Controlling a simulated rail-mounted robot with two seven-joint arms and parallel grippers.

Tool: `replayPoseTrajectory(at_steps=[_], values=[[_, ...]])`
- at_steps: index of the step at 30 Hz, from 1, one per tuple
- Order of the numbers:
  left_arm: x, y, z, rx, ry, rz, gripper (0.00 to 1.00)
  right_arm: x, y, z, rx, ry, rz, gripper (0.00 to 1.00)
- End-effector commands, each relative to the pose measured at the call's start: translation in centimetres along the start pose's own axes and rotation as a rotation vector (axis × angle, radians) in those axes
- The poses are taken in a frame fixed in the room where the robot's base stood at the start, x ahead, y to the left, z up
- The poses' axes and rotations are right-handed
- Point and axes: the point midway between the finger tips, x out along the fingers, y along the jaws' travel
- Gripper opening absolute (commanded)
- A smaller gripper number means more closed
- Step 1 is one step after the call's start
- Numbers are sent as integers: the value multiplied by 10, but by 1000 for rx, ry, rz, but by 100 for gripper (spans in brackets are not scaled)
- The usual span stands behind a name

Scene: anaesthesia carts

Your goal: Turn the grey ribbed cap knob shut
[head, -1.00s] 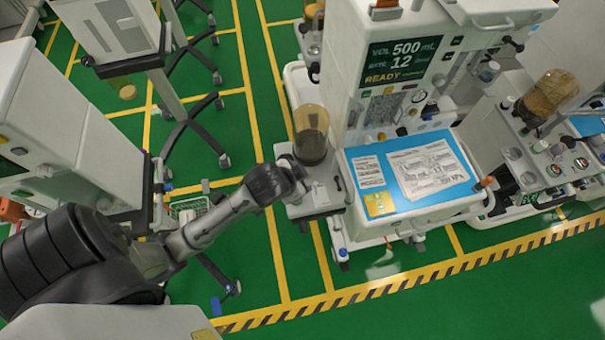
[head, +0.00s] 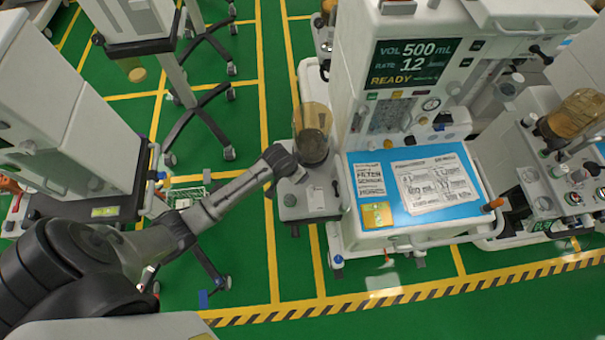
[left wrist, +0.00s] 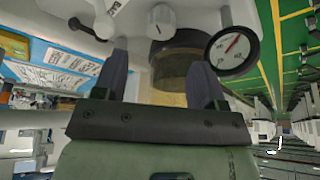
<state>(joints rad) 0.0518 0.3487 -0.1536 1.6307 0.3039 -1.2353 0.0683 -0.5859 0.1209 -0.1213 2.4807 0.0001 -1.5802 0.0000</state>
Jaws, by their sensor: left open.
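A pale grey knob (left wrist: 160,20), likely the cap knob, sits on the white machine housing at the top of the left wrist view. Its ribs are too small to make out. My left gripper (left wrist: 159,64) is open, with its two dark fingers apart and pointing towards the housing. The knob lies beyond the fingertips, between their lines and apart from them. An amber, dark-banded canister (left wrist: 178,62) shows between and behind the fingers. In the head view the canister (head: 312,135) stands on a grey block, with my left wrist beside it hiding the fingers and knob. My right gripper is out of view.
A round gauge (left wrist: 232,50) sits close beside one finger. A black lever (left wrist: 82,28) juts out on the other side. The anaesthesia cart's blue worktop (head: 420,200) lies right of the canister. Green floor (head: 245,265) is open in front of the grey block.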

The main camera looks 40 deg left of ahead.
Motion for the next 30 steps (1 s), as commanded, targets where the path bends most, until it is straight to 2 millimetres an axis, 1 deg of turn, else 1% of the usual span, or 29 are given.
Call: replayPoseTrajectory(at_steps=[1, 6, 12, 18, 29, 30], values=[[12, 0, 1, -1, -3, 0, 65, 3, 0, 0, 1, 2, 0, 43], [41, 0, 0, -1, -2, -1, 65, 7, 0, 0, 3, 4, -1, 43], [64, 0, 0, 1, -1, -1, 65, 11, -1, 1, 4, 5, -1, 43], [76, 0, 0, 1, -1, -1, 65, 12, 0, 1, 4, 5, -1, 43], [78, 0, 0, 2, 0, -1, 65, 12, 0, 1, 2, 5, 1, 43], [78, 0, 0, 2, 0, -1, 63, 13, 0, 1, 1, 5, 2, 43]])
